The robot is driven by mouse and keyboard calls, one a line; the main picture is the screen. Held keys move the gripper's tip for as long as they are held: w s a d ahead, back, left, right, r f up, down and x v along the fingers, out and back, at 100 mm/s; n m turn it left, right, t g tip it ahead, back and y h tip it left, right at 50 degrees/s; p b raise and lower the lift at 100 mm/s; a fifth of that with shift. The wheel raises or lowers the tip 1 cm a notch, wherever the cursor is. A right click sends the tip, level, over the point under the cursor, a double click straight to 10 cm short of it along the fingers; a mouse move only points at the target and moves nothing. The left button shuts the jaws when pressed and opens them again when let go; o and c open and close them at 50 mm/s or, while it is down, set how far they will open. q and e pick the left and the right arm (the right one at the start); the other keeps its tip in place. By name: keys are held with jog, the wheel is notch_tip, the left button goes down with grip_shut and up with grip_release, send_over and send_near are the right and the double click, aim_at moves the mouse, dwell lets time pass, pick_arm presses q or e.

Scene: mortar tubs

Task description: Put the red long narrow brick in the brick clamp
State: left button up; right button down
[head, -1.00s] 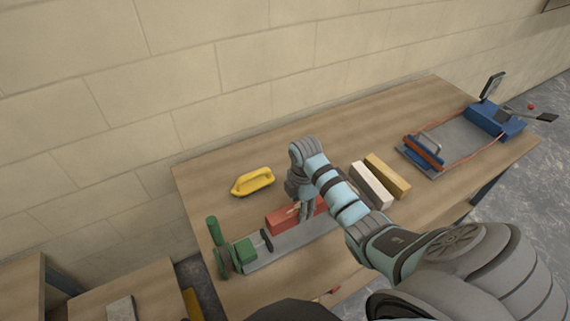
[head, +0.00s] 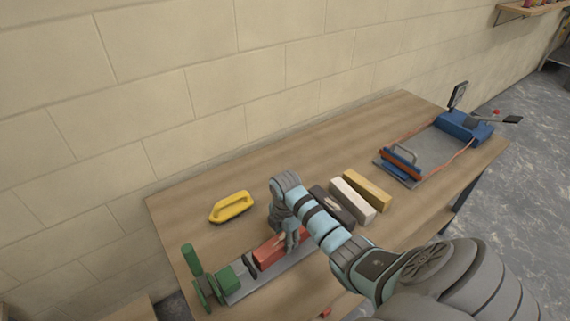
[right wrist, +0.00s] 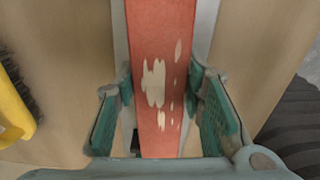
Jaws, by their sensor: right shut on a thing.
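The red long narrow brick (head: 268,250) has pale patches on its top face. My right gripper (head: 288,240) is shut on it, with a finger on each long side in the right wrist view (right wrist: 162,95). The brick lies lengthwise over the grey plate (head: 250,285) of the green brick clamp (head: 227,277). Its left end is close to the clamp's dark jaw. I cannot tell whether its underside rests on the plate. The far end of the brick is partly hidden by my right arm. My left gripper is not in view.
A yellow-handled tool (head: 231,207) lies behind the clamp. A dark brick (head: 333,206), a white brick (head: 352,200) and a yellow brick (head: 368,190) lie side by side to the right. A blue and grey device (head: 425,152) stands at the table's far right. The table's back middle is clear.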

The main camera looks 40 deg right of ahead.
jog(key=shift+r, duration=0.1)
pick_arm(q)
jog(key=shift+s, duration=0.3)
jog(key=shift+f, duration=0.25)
pick_arm(e)
jog(key=shift+f, duration=0.5)
jog(key=c, duration=1)
grip_release()
jog(key=shift+r, duration=0.1)
jog(key=shift+o, duration=0.2)
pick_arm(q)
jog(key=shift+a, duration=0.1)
pick_arm(e)
notch_tip(320, 180, up, 8)
jog(key=shift+f, duration=0.25)
jog(key=shift+f, duration=0.1)
